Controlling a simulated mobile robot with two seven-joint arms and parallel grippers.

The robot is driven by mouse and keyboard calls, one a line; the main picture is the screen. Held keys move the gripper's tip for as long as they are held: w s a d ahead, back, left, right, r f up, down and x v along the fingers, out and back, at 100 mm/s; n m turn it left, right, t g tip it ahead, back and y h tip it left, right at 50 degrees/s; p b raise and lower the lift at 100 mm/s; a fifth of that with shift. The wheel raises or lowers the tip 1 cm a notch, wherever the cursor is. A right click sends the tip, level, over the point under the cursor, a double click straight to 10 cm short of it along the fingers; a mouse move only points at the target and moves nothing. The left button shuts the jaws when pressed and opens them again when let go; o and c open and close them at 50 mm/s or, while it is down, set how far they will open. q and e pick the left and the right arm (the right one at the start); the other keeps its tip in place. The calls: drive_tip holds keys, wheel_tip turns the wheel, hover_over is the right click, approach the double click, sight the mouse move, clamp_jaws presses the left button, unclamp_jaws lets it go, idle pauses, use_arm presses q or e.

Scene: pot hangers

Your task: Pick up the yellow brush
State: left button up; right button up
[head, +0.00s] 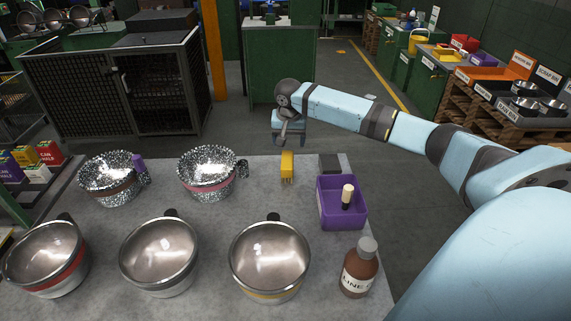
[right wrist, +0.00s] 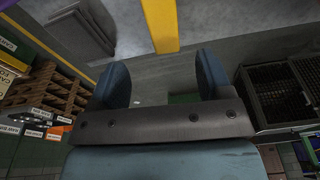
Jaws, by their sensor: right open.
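The yellow brush (head: 287,165) stands near the far edge of the grey table, its bristles facing the near side. In the right wrist view the yellow brush (right wrist: 161,22) shows at the top, beyond the fingertips and roughly in line with the space between them. My right gripper (head: 288,138) is just beyond the brush in the head view. Its two blue fingers (right wrist: 162,70) are spread apart with nothing between them. They look apart from the brush. My left gripper is not in view.
A purple bin (head: 329,217) holding a pale-handled tool and a dark grey block (head: 330,163) stand right of the brush. A brown bottle (head: 359,269) is nearer. Several metal pots, such as one with a pink band (head: 207,172), occupy the left and front. Bare table (head: 262,200) lies before the brush.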

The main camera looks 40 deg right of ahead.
sight(287, 159)
drive_tip(key=f, duration=0.4)
drive_tip(key=shift+w+d, duration=0.2)
drive_tip(key=shift+w, duration=0.05)
drive_tip(key=f, duration=0.3)
drive_tip(key=f+b, duration=0.1)
drive_tip(key=f, duration=0.1)
drive_tip(key=shift+w+f, duration=0.2)
drive_tip(key=shift+w, duration=0.1)
drive_tip(key=shift+f+p, duration=0.3)
drive_tip(key=shift+p, duration=0.35)
drive_tip(key=shift+c, duration=0.4)
drive_tip(key=c, duration=1)
